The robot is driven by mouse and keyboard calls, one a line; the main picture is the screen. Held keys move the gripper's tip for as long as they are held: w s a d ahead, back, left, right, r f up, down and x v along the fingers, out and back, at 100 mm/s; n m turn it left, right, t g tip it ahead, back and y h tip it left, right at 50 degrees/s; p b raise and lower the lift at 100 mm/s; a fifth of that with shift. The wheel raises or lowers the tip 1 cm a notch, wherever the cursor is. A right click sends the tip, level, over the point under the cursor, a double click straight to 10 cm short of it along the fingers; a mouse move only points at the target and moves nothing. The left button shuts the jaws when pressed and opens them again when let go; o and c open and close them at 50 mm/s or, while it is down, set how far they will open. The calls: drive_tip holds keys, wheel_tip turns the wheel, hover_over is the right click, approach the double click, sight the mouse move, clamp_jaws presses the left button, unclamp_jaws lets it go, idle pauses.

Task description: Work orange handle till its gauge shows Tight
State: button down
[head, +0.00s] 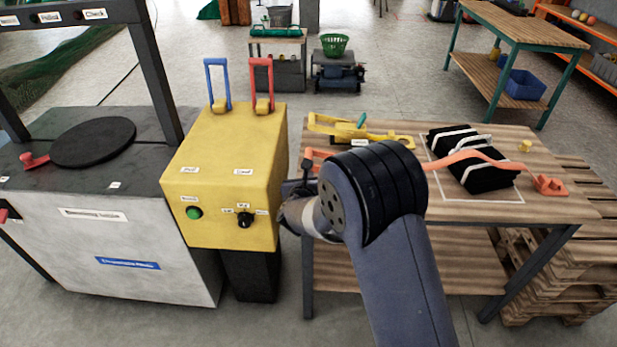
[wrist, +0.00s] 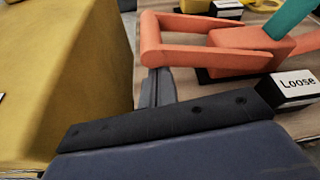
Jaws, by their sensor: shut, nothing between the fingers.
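The orange handle (wrist: 185,40) is an open loop frame on an orange ratchet body, at the top of the wrist view. In the head view part of the orange handle (head: 312,156) shows at the table's left edge, the rest hidden behind my arm. Its gauge (wrist: 298,84) is a small block with a white face reading "Loose". My gripper (wrist: 158,88) is shut and empty, just below the near bar of the handle in the wrist view; I cannot tell whether they touch. In the head view my arm mostly hides the gripper.
An orange strap (head: 470,155) crosses a black bundle (head: 490,175) on the wooden table (head: 555,205). A yellow ratchet (head: 345,128) lies behind. A yellow control box (head: 225,160) with blue and red levers stands close to the left of my gripper.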

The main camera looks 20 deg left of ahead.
drive_tip(key=shift+r+b, duration=0.15)
drive_tip(key=shift+b, duration=0.4)
drive_tip(key=r+m+b, duration=0.1)
drive_tip(key=b, duration=0.1)
drive_tip(key=r+m+y+b, duration=0.1)
drive_tip(key=b, duration=0.2)
drive_tip(key=shift+w+d, duration=0.1)
drive_tip(key=shift+d, duration=0.2)
drive_tip(key=w+d+r+m+y+b, duration=0.2)
drive_tip(key=d+r+m+y+b, duration=0.3)
drive_tip(key=b, duration=1)
drive_tip(key=shift+d+r+m, duration=1.85)
drive_tip(key=shift+d+m, duration=0.2)
drive_tip(key=shift+m, duration=0.25)
drive_tip(key=shift+w, duration=0.1)
drive_tip(key=shift+d, duration=0.1)
